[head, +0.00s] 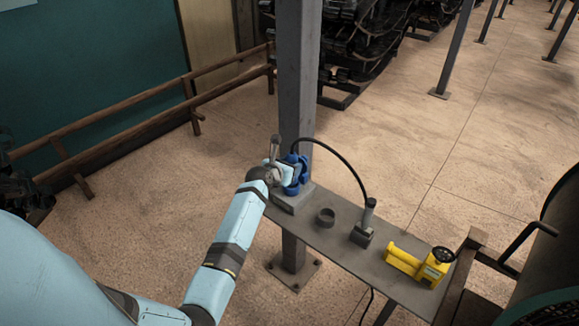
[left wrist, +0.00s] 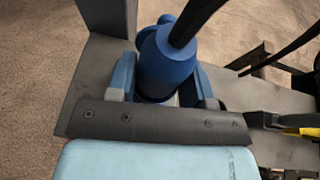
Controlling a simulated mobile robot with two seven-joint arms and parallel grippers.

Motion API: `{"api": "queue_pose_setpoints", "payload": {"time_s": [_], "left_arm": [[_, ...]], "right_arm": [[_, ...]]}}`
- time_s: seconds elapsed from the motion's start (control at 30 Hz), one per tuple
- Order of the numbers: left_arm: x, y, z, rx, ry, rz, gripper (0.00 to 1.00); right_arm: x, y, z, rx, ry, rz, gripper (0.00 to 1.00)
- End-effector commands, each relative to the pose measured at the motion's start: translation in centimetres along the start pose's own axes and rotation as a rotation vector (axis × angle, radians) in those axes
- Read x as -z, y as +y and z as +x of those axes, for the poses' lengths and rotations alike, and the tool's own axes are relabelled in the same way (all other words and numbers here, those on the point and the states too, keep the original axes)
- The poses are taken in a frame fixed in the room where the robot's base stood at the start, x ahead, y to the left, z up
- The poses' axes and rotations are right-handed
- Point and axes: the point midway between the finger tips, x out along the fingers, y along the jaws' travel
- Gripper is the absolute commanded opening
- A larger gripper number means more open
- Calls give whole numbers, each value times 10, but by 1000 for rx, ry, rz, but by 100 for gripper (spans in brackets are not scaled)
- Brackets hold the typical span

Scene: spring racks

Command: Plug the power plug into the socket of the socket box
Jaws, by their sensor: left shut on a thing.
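My left gripper (head: 288,174) is at the far end of the narrow grey table, by the post. It is shut on the blue power plug (head: 295,161), whose black cable (head: 347,161) arches to the right. In the left wrist view the plug (left wrist: 168,62) stands between the two fingers (left wrist: 163,85), with the cable rising from its top. The socket box (head: 291,201) is a grey block on the table below the gripper, with blue parts above it. The gripper and plug hide the socket opening, so I cannot tell whether the plug is in it. My right gripper is out of view.
A steel post (head: 297,75) rises close behind the gripper. A wooden rail (head: 130,128) runs at the left.

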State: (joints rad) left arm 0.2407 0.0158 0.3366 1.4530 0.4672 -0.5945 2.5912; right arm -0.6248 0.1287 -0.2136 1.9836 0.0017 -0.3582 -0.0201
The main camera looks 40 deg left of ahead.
Motion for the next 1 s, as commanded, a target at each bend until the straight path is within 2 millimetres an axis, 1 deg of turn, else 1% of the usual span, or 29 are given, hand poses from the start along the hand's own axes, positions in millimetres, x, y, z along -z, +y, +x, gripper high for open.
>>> {"api": "queue_pose_setpoints", "payload": {"time_s": [0.43,1.0], "left_arm": [[-2,0,0,0,-2,-1,5],[-1,0,0,0,-1,0,5]], "right_arm": [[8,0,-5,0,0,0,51],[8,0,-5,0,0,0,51]]}}
